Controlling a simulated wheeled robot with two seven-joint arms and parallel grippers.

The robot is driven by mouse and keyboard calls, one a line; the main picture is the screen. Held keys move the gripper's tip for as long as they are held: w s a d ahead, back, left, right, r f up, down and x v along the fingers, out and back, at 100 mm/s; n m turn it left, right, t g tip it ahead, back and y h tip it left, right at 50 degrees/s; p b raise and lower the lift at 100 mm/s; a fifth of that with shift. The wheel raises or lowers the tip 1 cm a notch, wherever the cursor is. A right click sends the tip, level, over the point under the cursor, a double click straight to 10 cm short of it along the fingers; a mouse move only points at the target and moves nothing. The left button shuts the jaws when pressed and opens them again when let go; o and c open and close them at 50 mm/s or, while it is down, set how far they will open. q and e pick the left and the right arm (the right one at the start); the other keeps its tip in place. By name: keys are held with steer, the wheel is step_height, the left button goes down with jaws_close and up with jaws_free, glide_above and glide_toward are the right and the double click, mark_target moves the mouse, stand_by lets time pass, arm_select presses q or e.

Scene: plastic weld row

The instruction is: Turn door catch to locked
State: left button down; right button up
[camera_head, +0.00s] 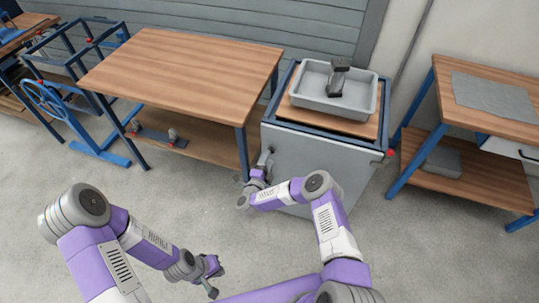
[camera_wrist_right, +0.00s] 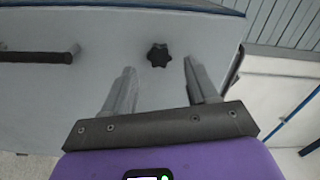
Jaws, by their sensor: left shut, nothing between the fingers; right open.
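A dark star-shaped knob (camera_wrist_right: 158,55), which looks like the door catch, sits on the grey cabinet front in the right wrist view. My right gripper (camera_wrist_right: 160,72) is open, its fingertips on either side of the knob in the picture. I cannot tell whether they touch it or whether the knob is locked. In the head view my right gripper (camera_head: 257,178) is at the left edge of the grey cabinet (camera_head: 335,165), and the knob cannot be made out there. My left gripper (camera_head: 212,286) is shut and empty, low over the open floor.
A dark bar handle (camera_wrist_right: 35,57) is on the same front, left of the knob. A grey tray (camera_head: 310,100) with a dark object (camera_head: 337,78) stands on the cabinet. A wooden table (camera_head: 185,75) is to the left, another bench (camera_head: 490,110) to the right. The floor in front is clear.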

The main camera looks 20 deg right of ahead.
steer(key=shift+p+v, duration=0.45)
steer(key=shift+v, duration=1.75)
steer(key=s+a+f+n+g+y, duration=0.45)
steer(key=s+a+n+y, duration=0.3)
steer(key=n+y, duration=0.5)
steer(key=s+d+n+g+y, duration=0.1)
steer(key=s+d+n+g, duration=0.2)
steer(key=s, duration=2)
steer(key=n+g, duration=0.4)
steer(key=g, duration=0.3)
steer(key=shift+s+r+y, duration=0.15)
steer(key=shift+s+y, duration=0.1)
steer(key=shift+y, duration=0.1)
